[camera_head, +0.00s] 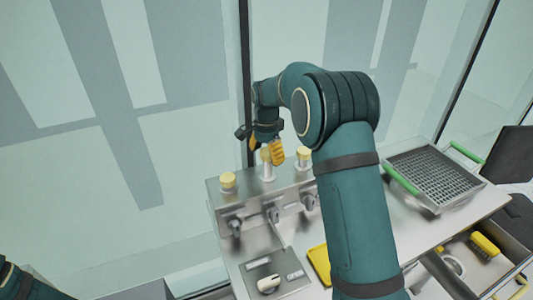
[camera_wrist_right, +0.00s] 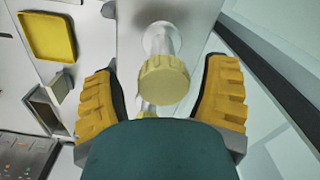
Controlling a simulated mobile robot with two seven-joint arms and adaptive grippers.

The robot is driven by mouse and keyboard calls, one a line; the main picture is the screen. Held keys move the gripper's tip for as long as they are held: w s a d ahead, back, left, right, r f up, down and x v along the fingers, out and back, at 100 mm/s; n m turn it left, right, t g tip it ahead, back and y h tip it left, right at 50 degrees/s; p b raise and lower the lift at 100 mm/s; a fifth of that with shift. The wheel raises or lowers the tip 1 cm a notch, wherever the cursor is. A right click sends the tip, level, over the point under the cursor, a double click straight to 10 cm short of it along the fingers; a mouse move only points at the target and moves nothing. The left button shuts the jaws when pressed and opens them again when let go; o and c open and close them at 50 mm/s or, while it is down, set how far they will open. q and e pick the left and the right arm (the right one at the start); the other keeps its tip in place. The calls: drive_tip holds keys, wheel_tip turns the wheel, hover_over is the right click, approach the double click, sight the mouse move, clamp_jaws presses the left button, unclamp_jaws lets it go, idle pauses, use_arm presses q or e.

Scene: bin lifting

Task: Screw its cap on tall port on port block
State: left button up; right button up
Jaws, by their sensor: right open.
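The metal port block (camera_head: 292,190) stands at the back of the bench with three ports along its top. The tall port (camera_head: 268,173) is the middle one, a pale stem that also shows in the right wrist view (camera_wrist_right: 162,40). A yellow ribbed cap (camera_wrist_right: 165,80) sits at its end; I cannot tell how far it is screwed on. My right gripper (camera_head: 266,150) is open above the tall port, its orange fingers on either side of the cap with visible gaps. The left gripper is out of view.
Yellow caps top the left port (camera_head: 228,180) and right port (camera_head: 304,153), close beside the tall one. A glass wall stands behind the block. A mesh basket (camera_head: 419,195) with green handles lies at the right. A yellow tray (camera_head: 318,260) lies in front, partly behind my right arm.

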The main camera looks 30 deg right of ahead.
drive_tip(key=n, duration=0.5)
drive_tip(key=shift+n, duration=0.4)
drive_tip(key=n, duration=0.5)
drive_tip(key=shift+n, duration=0.3)
drive_tip(key=c, duration=1)
drive_tip(key=shift+o, duration=0.2)
drive_tip(key=o, duration=0.5)
drive_tip(key=shift+m, duration=0.8)
drive_tip(key=o, duration=0.5)
drive_tip(key=shift+a, duration=0.1)
drive_tip(key=shift+c, duration=0.2)
drive_tip(key=shift+r, duration=0.1)
